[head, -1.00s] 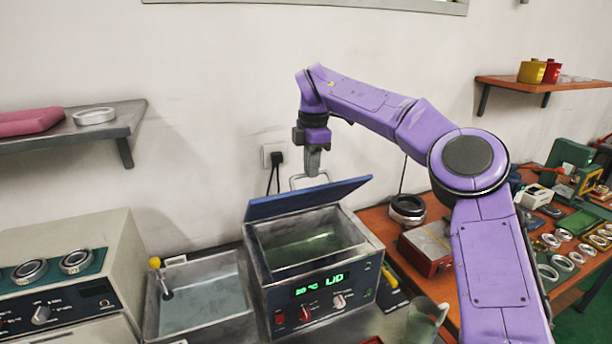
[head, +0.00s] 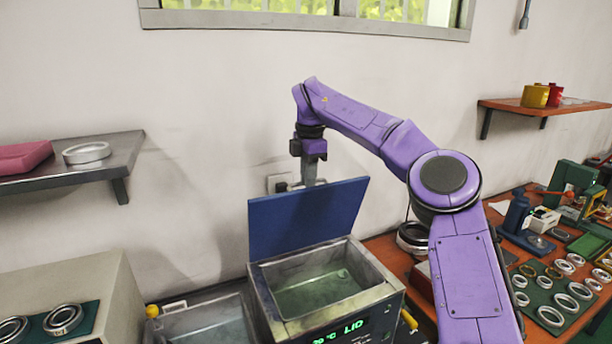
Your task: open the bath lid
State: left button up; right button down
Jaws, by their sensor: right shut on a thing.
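The bath (head: 368,297) is a grey metal box with a green display on its front, at the lower middle of the head view. Its blue lid (head: 307,217) stands steeply raised along the back edge, and the greenish liquid inside shows. My right gripper (head: 309,178) is at the lid's top edge, pointing down, and is shut on the lid handle. The handle and the fingertips are mostly hidden behind the lid. My left gripper is not in view.
A basin (head: 205,322) stands left of the bath. A shelf with a metal ring (head: 87,153) is at the left. The orange bench (head: 395,250) at the right holds several rings and tools. A wall socket (head: 277,183) is behind the lid.

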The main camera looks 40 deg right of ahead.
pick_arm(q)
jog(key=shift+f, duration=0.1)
pick_arm(e)
jog(key=shift+f, duration=0.45)
jog(key=c, duration=1.2)
grip_release()
jog(key=shift+w+f, duration=0.1)
jog(key=shift+w, duration=0.05)
jog(key=shift+o, duration=0.2)
jog(key=shift+w+d+r, duration=0.1)
jog(key=shift+d+r, duration=0.1)
jog(key=shift+r, duration=0.05)
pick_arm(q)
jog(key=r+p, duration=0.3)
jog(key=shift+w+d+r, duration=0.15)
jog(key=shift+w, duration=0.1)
pick_arm(e)
notch_tip(320, 180, up, 10)
jog(key=shift+s, duration=0.25)
jog(key=shift+w, duration=0.1)
jog(key=shift+a+r, duration=0.1)
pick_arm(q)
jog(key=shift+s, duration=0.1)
